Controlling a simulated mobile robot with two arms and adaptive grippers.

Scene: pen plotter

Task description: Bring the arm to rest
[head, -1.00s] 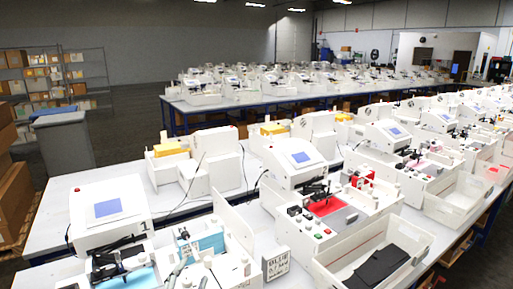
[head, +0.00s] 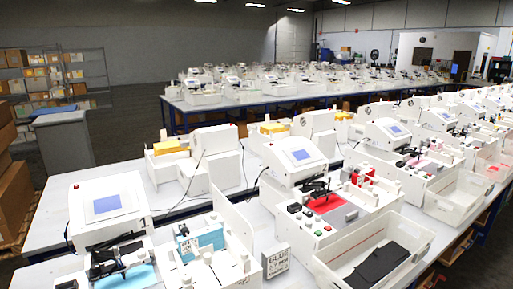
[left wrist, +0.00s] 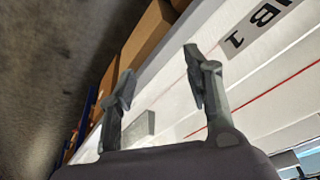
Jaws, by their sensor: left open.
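My left gripper (left wrist: 160,72) shows in the left wrist view. Its two grey fingers are spread apart with nothing between them. Behind them are a pale surface with thin red lines and a black-lettered label (left wrist: 258,28), which reads in part "B 1". The left gripper is out of the head view. The nearest pen plotter (head: 105,206), a white machine with a blue screen, stands at the lower left of the head view. Its dark pen carriage (head: 117,256) is over a light blue sheet (head: 128,278). My right gripper is in neither view.
Beside the plotter is a white holder with blue cards (head: 208,238). A sign reading "BLUE" (head: 276,262) stands near a white bin (head: 325,272) holding dark sheets (head: 378,262). More plotters line the tables. Cardboard boxes (head: 12,200) are stacked at the left.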

